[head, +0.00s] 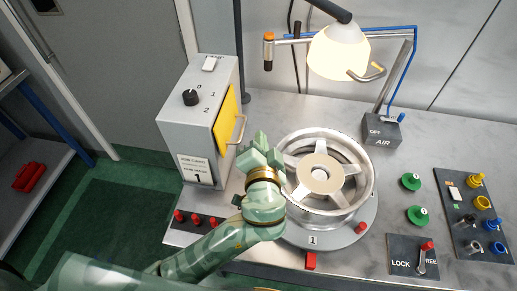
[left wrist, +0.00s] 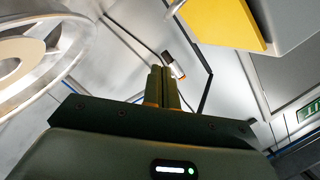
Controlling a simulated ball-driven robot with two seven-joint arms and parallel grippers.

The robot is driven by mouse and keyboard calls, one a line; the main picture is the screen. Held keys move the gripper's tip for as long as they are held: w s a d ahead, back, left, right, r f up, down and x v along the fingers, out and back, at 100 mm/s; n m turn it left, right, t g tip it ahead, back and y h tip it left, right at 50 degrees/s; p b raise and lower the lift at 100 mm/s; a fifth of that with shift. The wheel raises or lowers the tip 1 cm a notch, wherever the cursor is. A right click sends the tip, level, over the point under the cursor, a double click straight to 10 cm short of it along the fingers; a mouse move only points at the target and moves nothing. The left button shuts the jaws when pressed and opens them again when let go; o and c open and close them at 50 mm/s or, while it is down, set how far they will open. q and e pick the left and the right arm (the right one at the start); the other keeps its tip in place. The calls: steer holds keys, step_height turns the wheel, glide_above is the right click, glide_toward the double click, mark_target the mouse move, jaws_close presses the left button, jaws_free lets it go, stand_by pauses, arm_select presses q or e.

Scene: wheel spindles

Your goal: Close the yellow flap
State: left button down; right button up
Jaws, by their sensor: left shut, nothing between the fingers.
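The yellow flap (head: 226,122) is on the right side of a grey box and has a light metal handle (head: 240,130) sticking out. I cannot tell whether it sits flush or slightly ajar. It also shows at the top right of the left wrist view (left wrist: 222,22). My left gripper (head: 262,146) is shut and empty, to the lower right of the flap and apart from it, near the wheel's left edge. In the left wrist view its fingers (left wrist: 162,88) are together. My right gripper is not in view.
A spoked metal wheel (head: 302,165) stands on a round base beside my gripper. A lamp (head: 338,52) hangs above. Red knobs (head: 196,219) line the bench's front left.

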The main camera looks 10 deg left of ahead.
mark_target(235, 121)
arm_select(q)
steer(key=w+a+f, duration=0.3)
steer(key=w+a, duration=0.1)
steer(key=shift+w+f, duration=0.25)
steer(key=shift+w, duration=0.15)
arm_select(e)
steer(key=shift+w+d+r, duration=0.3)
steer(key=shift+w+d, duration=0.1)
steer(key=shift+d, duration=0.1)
arm_select(q)
steer(key=shift+s+a+f+m, duration=0.1)
steer(key=shift+a+f+m, duration=0.5)
steer(key=shift+a, duration=0.1)
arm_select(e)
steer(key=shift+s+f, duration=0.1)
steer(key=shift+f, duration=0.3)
arm_select(q)
steer(key=shift+a+f, duration=0.1)
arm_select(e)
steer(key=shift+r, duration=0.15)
